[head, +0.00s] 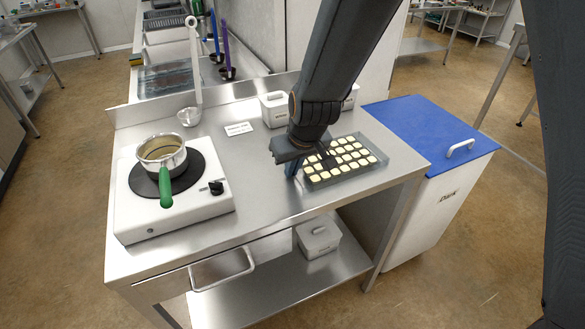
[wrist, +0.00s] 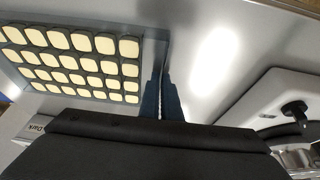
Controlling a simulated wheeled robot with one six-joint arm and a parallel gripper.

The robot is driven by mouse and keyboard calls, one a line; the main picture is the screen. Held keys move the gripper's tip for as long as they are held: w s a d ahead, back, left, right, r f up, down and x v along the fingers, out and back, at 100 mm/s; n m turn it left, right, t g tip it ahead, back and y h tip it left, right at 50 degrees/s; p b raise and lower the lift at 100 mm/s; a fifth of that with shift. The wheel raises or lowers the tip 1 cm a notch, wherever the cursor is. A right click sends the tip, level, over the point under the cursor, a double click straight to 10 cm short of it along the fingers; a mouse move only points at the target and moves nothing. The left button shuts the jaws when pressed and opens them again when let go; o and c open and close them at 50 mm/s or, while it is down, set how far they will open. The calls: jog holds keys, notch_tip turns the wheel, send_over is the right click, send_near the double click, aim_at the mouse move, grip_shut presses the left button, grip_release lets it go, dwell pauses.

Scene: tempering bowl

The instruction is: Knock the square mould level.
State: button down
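The square mould (head: 316,184) is a grey tray with rows of rounded-square cavities filled with cream-coloured chocolate. It sits at the right part of the steel bench in the head view and at the upper left in the wrist view (wrist: 151,62). My gripper (head: 291,169) is at the mould's left end in the head view. In the wrist view its blue fingers (wrist: 163,88) stand close on either side of the mould's end wall, closed on that edge. The gripper body hides part of the mould. I cannot tell whether the mould is slightly raised.
A white warmer (head: 140,215) with a green-handled pan (head: 160,155) stands at the bench's left. A small glass bowl (head: 188,118), a label card (head: 238,128) and lidded tubs (head: 273,108) are behind. A blue-lidded bin (head: 430,135) adjoins on the right. The bench's front middle is clear.

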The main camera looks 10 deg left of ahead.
dwell(0.8)
jog(key=shift+r+p, duration=1.2)
jog(key=shift+r, duration=0.35)
jog(key=c, duration=1.9)
grip_release()
jog(key=shift+b+v, duration=0.5)
jog(key=shift+v, duration=3.35)
